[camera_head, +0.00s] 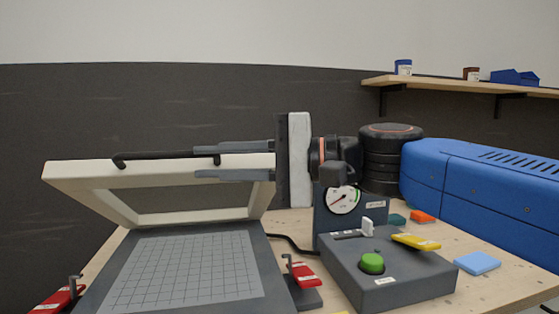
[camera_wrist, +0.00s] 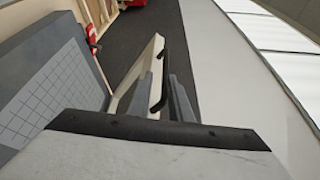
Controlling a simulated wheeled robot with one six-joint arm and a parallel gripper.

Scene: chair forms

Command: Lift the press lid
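The press lid (camera_head: 85,172) is a cream open frame, raised and tilted above the press base (camera_head: 105,295) with its grid-marked grey bed. A black bar handle (camera_head: 165,155) runs along the lid's upper rail. My gripper (camera_head: 207,161) reaches in from the right, its two grey fingers apart at the handle's right end. In the wrist view the fingers (camera_wrist: 158,98) stand on either side of the black handle (camera_wrist: 157,92), with space visible between them. Contact with the handle cannot be made out. The lid (camera_wrist: 135,75) shows beyond the fingers.
Red clamps (camera_head: 303,273) flank the base. At right are a grey control box (camera_head: 400,285) with a green button (camera_head: 372,263), a gauge (camera_head: 342,200), black round stack (camera_head: 388,160), and blue machine (camera_head: 490,195). A wall shelf (camera_head: 460,87) hangs above. Space above the lid is clear.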

